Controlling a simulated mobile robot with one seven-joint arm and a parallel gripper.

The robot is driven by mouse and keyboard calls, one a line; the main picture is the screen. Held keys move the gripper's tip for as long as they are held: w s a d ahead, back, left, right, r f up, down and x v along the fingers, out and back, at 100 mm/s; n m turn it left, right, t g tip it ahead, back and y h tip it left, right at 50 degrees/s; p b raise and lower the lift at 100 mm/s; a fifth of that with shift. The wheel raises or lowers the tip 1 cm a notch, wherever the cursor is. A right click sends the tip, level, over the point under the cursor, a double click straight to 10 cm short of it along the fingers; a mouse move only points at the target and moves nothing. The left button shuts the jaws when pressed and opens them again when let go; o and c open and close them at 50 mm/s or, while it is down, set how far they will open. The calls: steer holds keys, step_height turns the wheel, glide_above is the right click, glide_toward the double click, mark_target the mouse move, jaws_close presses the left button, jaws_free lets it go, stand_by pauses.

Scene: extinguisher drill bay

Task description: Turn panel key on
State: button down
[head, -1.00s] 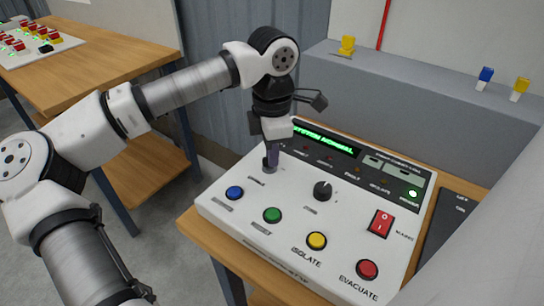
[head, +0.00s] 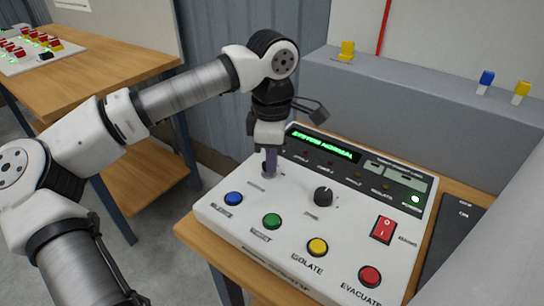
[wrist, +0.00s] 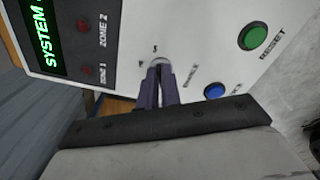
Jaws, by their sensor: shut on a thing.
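The white control panel (head: 330,240) lies on a wooden bench in the head view. Its round key switch (wrist: 157,62) is at the upper left of the panel, with a pale metal collar that shows at the fingertips in the wrist view. My gripper (head: 269,173) points down at this switch, its purple fingers shut at the collar. The fingers also show in the wrist view (wrist: 158,84). The key itself is hidden between them, so I cannot tell its angle.
The blue button (head: 233,199) and green button (head: 271,221) are near my gripper. A black knob (head: 323,196), red rocker switch (head: 384,229), yellow button (head: 317,247) and red button (head: 369,276) lie further right. The green display (head: 325,145) reads "SYSTEM NORMAL". A grey ledge (head: 420,100) stands behind.

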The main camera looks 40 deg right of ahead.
steer(key=c, duration=1.6)
jaws_free()
step_height(320, 180, up, 14)
